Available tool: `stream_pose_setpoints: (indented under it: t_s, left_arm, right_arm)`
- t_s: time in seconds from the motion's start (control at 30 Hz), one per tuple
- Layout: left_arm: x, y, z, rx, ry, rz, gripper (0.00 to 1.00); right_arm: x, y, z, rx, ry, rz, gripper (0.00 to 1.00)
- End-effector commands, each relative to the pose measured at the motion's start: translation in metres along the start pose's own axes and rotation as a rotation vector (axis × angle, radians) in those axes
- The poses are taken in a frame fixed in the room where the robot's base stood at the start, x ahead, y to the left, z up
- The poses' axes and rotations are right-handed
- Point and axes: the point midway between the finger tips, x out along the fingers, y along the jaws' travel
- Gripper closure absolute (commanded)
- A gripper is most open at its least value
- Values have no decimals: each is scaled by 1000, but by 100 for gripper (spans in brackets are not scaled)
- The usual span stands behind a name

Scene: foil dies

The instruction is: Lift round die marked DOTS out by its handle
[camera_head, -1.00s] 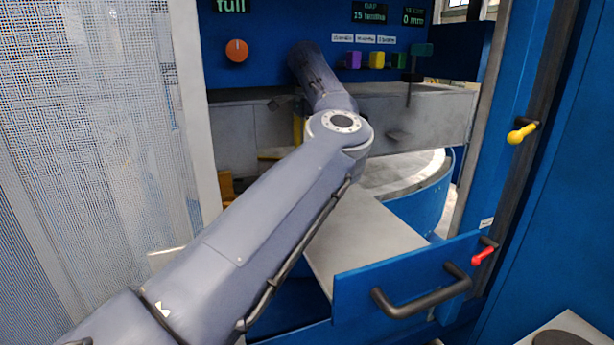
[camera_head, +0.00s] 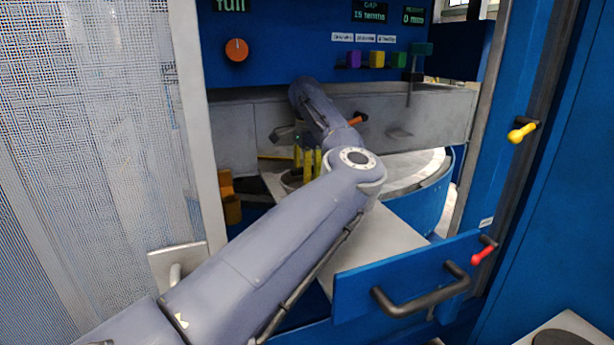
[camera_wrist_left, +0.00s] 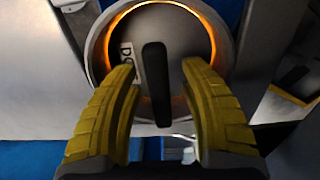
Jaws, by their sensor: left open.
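The round die (camera_wrist_left: 185,38) shows in the left wrist view as a grey disc in a round seat with a glowing orange rim. A pale label on it is partly hidden by a finger; only its first letters, like "DO", show. Its dark upright bar handle (camera_wrist_left: 155,85) stands between the yellow fingers of my left gripper (camera_wrist_left: 158,70). The gripper is open, with a gap on both sides of the handle. In the head view the left gripper (camera_head: 308,163) is low inside the blue machine, partly hidden by my arm. My right gripper is not in view.
An open drawer with a blue front (camera_head: 405,285) and dark handle juts out at lower right. A round pale table (camera_head: 400,172) lies behind it. A mesh panel (camera_head: 90,150) stands at left.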

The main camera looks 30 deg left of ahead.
Motion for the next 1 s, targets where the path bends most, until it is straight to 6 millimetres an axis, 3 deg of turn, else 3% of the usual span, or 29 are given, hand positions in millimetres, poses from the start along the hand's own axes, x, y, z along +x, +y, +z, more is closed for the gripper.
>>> stream_pose_setpoints:
  t_s: [0.13, 0.53, 1.0]
  left_arm:
    - [0, 0, 0, 0, 0, 0, 55]
    - [0, 0, 0, 0, 0, 0, 100]
    - [-2, 0, 0, 0, 1, -2, 100]
  right_arm:
    - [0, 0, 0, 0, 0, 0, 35]
    - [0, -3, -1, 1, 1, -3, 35]
    - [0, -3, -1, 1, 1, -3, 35]
